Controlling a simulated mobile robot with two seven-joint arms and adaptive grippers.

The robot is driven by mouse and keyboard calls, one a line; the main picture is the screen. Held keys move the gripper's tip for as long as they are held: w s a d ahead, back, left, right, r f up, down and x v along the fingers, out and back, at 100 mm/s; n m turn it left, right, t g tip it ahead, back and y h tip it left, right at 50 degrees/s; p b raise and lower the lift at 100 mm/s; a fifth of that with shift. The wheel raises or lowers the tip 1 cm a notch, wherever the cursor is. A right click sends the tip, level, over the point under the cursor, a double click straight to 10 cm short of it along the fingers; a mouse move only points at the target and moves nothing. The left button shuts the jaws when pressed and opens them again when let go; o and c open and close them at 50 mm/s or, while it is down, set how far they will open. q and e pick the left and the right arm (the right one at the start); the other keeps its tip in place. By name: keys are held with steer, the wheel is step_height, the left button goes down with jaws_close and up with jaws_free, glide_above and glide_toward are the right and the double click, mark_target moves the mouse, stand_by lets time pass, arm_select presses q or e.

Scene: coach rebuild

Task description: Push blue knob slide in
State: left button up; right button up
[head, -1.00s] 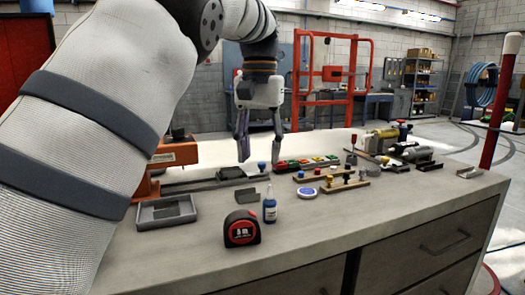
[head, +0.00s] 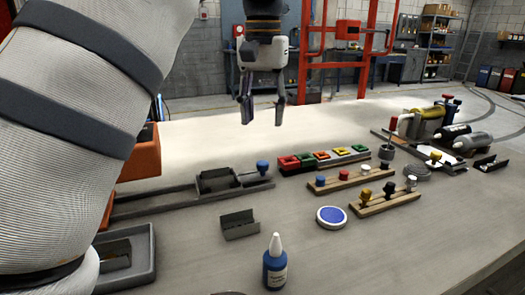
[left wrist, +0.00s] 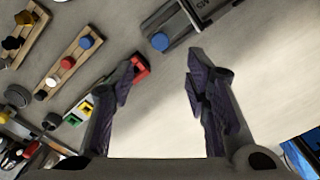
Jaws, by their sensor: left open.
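The slide is a dark grey block on a long dark rail (head: 150,203), with a blue knob (head: 262,167) at its right end. The blue knob also shows in the left wrist view (left wrist: 160,41), near the top, beyond the fingertips. My left gripper (head: 262,122) hangs fingers down above and behind the rail in the head view. In the left wrist view its two fingers (left wrist: 160,75) are spread apart with only bare bench between them. It touches nothing. My right gripper is in neither view.
A row of coloured square buttons (head: 322,159) lies right of the knob. Two wooden strips with pegs (head: 385,204) are nearer. A blue round disc (head: 331,217), a blue bottle (head: 275,267) and a small grey bracket (head: 239,225) stand in front. The bench behind the rail is clear.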

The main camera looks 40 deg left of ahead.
mark_target(263, 162)
arm_select(q)
step_height(263, 162, down, 10)
steer(key=shift+s+f+p, duration=0.1)
steer(key=shift+p, duration=0.2)
jaws_close()
